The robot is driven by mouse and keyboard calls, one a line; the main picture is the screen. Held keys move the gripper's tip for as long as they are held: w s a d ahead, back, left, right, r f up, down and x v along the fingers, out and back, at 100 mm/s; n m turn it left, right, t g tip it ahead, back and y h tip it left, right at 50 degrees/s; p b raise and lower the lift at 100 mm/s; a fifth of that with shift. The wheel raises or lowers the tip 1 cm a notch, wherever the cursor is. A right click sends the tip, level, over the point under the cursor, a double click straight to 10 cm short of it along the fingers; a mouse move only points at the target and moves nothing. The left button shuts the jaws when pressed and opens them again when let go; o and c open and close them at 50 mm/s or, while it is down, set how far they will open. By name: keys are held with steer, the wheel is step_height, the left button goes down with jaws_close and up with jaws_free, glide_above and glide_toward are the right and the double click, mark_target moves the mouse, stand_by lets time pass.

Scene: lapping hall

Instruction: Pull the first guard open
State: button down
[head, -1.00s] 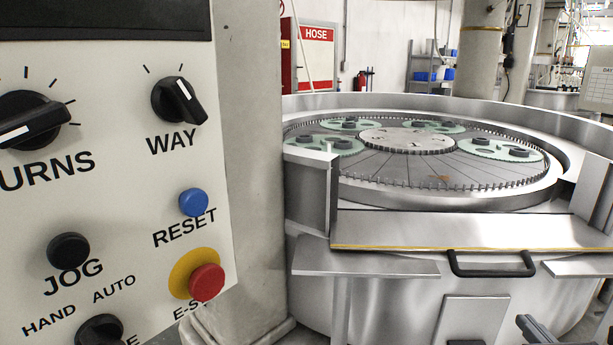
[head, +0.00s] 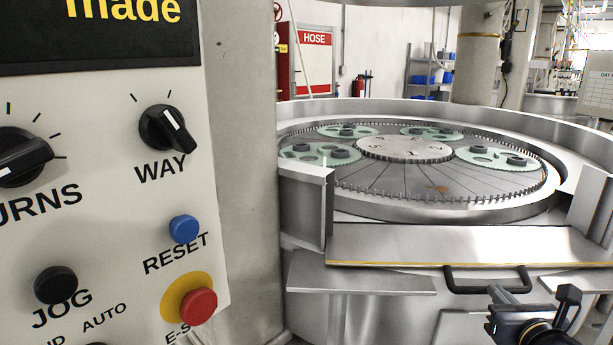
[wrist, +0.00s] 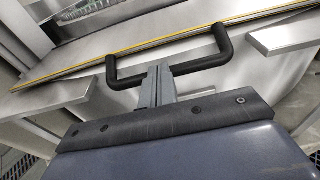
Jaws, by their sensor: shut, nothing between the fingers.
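The guard (head: 440,245) is a flat metal panel with a yellow front edge, across the front of the round machine. Its black bar handle (head: 460,289) sticks out below that edge. The guard (wrist: 75,67) and its handle (wrist: 205,62) also show in the wrist view. My gripper (head: 495,291) is at the handle, right of its middle in the head view. In the wrist view its grey fingers (wrist: 158,72) are together and overlap the middle of the handle bar. Nothing is between them. Whether they touch the bar I cannot tell.
A control panel (head: 105,205) with knobs, a blue button and a red stop button (head: 199,306) fills the left. Metal ledges (head: 360,278) flank the handle below the guard. The toothed plate with green carriers (head: 485,156) lies behind the guard.

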steer(key=shift+w+r, duration=0.1)
steer(key=shift+r, duration=0.25)
steer(key=shift+f, duration=0.1)
